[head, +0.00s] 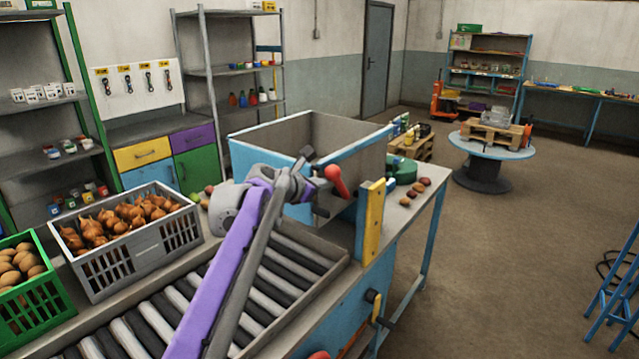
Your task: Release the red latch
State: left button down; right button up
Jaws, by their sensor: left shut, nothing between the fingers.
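A red latch handle (337,180) shows at the near side of the blue-sided hopper (262,165), just left of a yellow and blue post. My left arm comes up over the roller conveyor, and its gripper (312,185) is shut and empty just left of the red handle. Whether the fingers touch the handle cannot be told from this angle. The arm's wrist hides part of the hopper's front and the latch's mounting. My right gripper is not in view.
A grey crate of onions (150,250) and a green crate of potatoes (30,310) stand left of the conveyor (290,265). The yellow post (374,222) stands close right of the latch. A green round object (401,170) and several loose potatoes or onions lie behind it.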

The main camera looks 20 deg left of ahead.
pick_arm(q)
jog(key=a+v, duration=0.1)
jog(key=v, duration=0.8)
jog(key=shift+s+r+b, duration=0.2)
jog(key=shift+r+b, duration=0.05)
jog(key=shift+b, duration=0.1)
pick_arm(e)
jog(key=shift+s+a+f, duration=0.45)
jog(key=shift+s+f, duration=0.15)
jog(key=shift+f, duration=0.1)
pick_arm(q)
jog(key=shift+w+a, duration=0.1)
